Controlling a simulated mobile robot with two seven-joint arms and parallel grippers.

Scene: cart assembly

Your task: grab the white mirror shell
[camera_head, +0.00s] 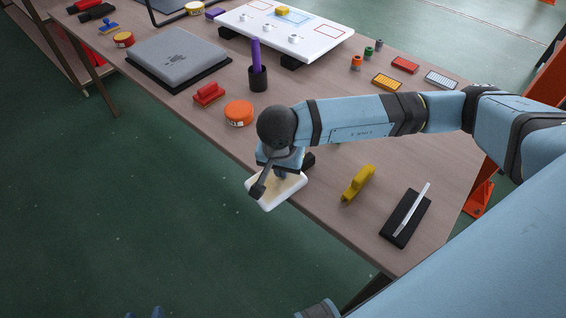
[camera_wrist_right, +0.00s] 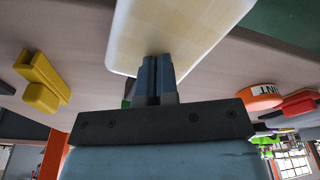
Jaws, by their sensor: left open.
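The white mirror shell (camera_head: 292,190) is at the table's front edge, tilted and partly past the edge, under my right gripper (camera_head: 283,174). In the right wrist view the shell (camera_wrist_right: 185,30) fills the top middle, with a pale yellowish face and white rim. My left gripper (camera_head: 146,312) shows only as blue tips at the bottom edge of the head view, open and far from the shell.
Right of the shell are a yellow part (camera_head: 357,184) and a black holder (camera_head: 406,218) with a pale strip. An orange tape roll (camera_head: 239,113) and red part (camera_head: 209,94) lie left. A grey case (camera_head: 176,58) and white board (camera_head: 320,40) are further back.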

